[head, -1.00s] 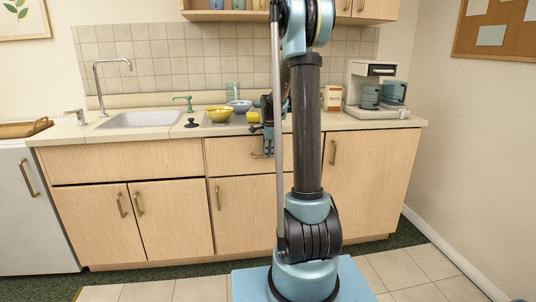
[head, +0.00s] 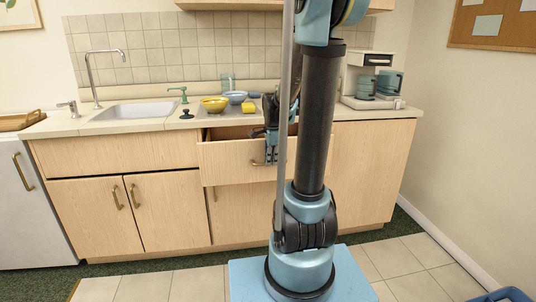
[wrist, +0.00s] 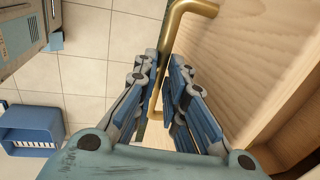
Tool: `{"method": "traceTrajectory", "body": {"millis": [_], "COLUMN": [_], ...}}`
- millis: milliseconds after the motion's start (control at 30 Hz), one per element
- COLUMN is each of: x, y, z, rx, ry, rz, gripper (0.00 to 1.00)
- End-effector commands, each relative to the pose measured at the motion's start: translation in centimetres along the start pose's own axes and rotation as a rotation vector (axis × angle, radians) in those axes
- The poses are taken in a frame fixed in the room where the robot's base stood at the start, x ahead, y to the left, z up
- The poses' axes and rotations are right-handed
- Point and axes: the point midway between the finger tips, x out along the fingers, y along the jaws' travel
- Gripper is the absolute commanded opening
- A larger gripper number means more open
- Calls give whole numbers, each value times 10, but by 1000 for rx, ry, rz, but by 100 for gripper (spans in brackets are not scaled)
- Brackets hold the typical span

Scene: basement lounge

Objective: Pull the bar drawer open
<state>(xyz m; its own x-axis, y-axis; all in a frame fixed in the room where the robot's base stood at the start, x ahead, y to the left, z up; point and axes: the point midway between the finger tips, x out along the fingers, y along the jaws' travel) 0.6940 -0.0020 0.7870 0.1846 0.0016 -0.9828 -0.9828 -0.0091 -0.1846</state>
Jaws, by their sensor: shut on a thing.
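The bar drawer (head: 225,162) is the pale wood drawer right of the sink, under the counter. It stands partly open, with a dark gap showing above its front. My gripper (head: 271,155) is at its front, partly hidden behind my arm. In the wrist view my gripper's fingers (wrist: 165,72) are closed around the brass handle (wrist: 188,10), with the drawer's wood front (wrist: 240,45) to the right. The handle's left end (head: 256,163) also shows in the head view.
The counter (head: 140,124) holds a yellow bowl (head: 214,104), a blue bowl (head: 235,97), a yellow sponge (head: 249,107) and a coffee maker (head: 371,84). A blue bin (head: 503,296) is on the floor at right; it also shows in the wrist view (wrist: 30,126).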

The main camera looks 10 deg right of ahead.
Motion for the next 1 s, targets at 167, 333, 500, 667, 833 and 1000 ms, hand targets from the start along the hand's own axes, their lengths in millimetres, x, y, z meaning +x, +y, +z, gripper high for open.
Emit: {"method": "traceTrajectory", "body": {"millis": [167,333,500,667,833,1000], "x": [-6,-11,-15,-17,-18,-19], "y": [35,60,79,90,95,96], "z": [1,1,1,1,1,2], "rx": [0,0,0,0,0,0], "ry": [-1,-1,-1,-1,-1,-2], "rz": [0,0,0,0,0,0], "gripper": [0,0,0,0,0,0]}}
